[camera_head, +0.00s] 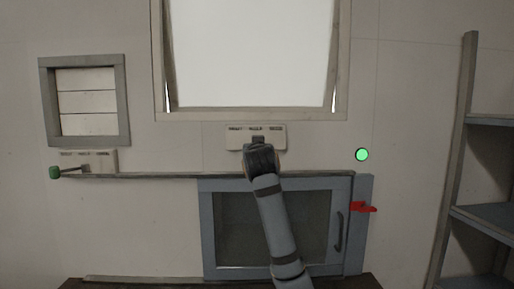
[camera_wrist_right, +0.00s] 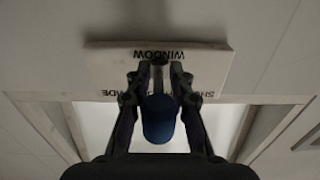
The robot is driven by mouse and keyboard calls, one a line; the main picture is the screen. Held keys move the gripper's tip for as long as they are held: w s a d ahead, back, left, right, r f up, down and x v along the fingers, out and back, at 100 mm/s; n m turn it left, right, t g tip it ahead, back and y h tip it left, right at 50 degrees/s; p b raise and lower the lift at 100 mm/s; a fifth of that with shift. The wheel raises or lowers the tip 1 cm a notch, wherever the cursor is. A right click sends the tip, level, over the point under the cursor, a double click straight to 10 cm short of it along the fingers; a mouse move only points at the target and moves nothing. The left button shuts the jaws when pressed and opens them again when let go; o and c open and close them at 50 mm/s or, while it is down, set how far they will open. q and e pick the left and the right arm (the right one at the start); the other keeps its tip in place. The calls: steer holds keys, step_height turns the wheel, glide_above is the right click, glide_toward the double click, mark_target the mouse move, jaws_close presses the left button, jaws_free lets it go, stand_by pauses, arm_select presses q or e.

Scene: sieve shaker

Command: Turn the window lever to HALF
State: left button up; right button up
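The window lever has a blue knob (camera_wrist_right: 159,119) on a stem that comes out of a pale label plate (camera_wrist_right: 110,60) marked WINDOW. In the head view the plate (camera_head: 236,139) sits on the wall below the big window (camera_head: 250,60), and my gripper hides most of the lever. My right gripper (camera_wrist_right: 159,82) has its fingers on both sides of the lever and looks shut on it. It also shows in the head view (camera_head: 258,146). The plate's lower lettering is upside down and partly covered in the wrist view. My left gripper is not in view.
A second lever with a green knob (camera_head: 55,172) is on the left, under a small slatted vent (camera_head: 87,100). A blue-framed cabinet door (camera_head: 208,230) with a red latch (camera_head: 363,207) is below. A green light (camera_head: 362,155) and a shelf rack (camera_head: 460,120) are on the right.

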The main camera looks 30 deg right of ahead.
steer(key=shift+o, duration=0.7)
steer(key=shift+s+a+r, duration=0.15)
steer(key=shift+s+r, duration=0.15)
steer(key=shift+r, duration=0.05)
steer(key=v, duration=1.2)
steer(key=shift+w+f, duration=0.1)
steer(key=shift+f, duration=0.05)
